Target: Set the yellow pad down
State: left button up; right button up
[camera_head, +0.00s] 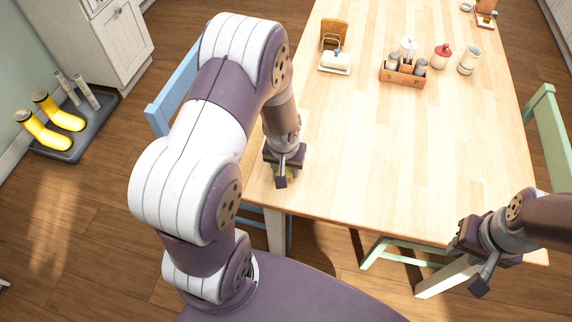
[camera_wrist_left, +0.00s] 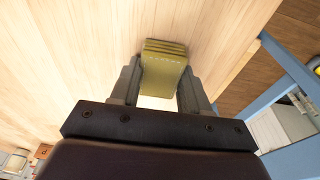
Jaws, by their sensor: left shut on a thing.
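The yellow pad (camera_wrist_left: 163,72) is a small stack, seen between the two fingers in the left wrist view. My left gripper (camera_wrist_left: 160,88) is shut on it, with a finger against each side. In the head view my left gripper (camera_head: 285,175) points down over the near left corner of the wooden table (camera_head: 400,150). I cannot tell whether the pad touches the tabletop. My right gripper (camera_head: 468,264) is over the near right edge of the table, with no object seen in it; its jaw opening is unclear.
A wooden caddy (camera_head: 402,78) with shakers, a butter dish (camera_head: 335,63), a red-topped jar (camera_head: 442,56) and a cup (camera_head: 469,61) stand further back on the table. Blue chair (camera_head: 175,85) and green chair (camera_head: 548,125) flank it. The table's middle is clear.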

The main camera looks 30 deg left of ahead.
pick_arm(q)
jog(key=shift+f, duration=0.15)
jog(key=o, duration=1)
jog(key=shift+r, duration=0.2)
notch_tip(320, 180, up, 12)
jog(key=s+p, duration=0.2)
jog(key=s+d+r+m, duration=0.1)
jog(key=s, duration=0.1)
jog(key=s+d+r+m, duration=0.1)
jog(key=s+d, duration=0.1)
jog(key=s+d+r+m, duration=0.1)
jog(key=s+d+r, duration=0.1)
jog(key=shift+s+d, duration=0.15)
jog(key=shift+s, duration=0.25)
